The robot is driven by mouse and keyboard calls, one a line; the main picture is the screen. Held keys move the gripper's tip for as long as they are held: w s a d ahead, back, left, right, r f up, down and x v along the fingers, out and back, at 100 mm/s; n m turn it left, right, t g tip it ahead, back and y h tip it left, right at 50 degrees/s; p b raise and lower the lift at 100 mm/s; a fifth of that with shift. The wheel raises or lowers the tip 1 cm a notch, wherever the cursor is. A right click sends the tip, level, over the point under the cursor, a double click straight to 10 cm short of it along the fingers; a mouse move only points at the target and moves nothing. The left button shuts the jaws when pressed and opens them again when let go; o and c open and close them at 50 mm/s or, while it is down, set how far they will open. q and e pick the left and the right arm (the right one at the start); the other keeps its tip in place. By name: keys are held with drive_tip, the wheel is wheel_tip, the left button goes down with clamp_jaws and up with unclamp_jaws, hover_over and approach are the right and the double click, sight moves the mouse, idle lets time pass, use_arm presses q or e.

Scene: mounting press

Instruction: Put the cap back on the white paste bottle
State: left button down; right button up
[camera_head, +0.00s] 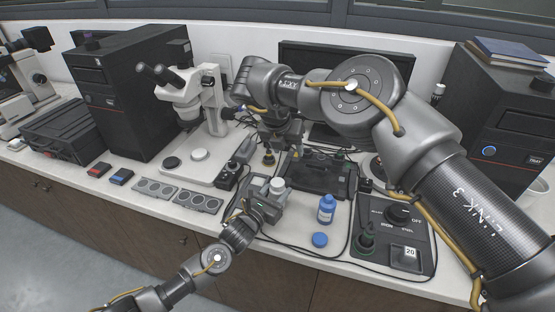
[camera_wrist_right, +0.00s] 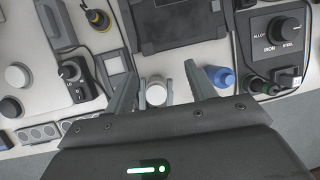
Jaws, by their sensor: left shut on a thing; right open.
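The white paste bottle (camera_head: 277,185) shows as a pale round top at my left gripper (camera_head: 268,198), which is shut on it near the front of the bench. Its lower part is hidden by the gripper. In the right wrist view the pale round top (camera_wrist_right: 156,93) lies between the fingers of my right gripper (camera_wrist_right: 160,82), seen from above. My right gripper (camera_head: 281,150) is open and empty, above and behind the bottle in the head view. I cannot tell whether the pale top is a cap or a bare mouth.
A blue bottle (camera_head: 326,209) stands to the right, with a blue round cap (camera_head: 320,240) lying in front of it. A dark control box (camera_head: 398,232) with knobs is farther right. A microscope (camera_head: 190,92) stands at the left behind grey trays (camera_head: 178,194). Cables cross the bench.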

sight(278, 182)
drive_tip(key=s+n+g, duration=0.1)
drive_tip(key=n, duration=0.2)
drive_tip(key=s+a+n+g+y, duration=0.1)
drive_tip(key=n, duration=0.3)
drive_tip(key=a+f+n+g+y, duration=0.1)
drive_tip(key=n, duration=0.3)
drive_tip(key=shift+s, duration=0.4)
drive_tip(key=shift+s+a+n+g+y, duration=0.2)
drive_tip(key=shift+s+n, duration=0.05)
drive_tip(key=shift+n, duration=0.4)
drive_tip(key=shift+s+a+n+g+y, duration=0.15)
drive_tip(key=shift+s+n+g+y, duration=0.1)
drive_tip(key=shift+n, duration=0.4)
drive_tip(key=shift+f, duration=3.95)
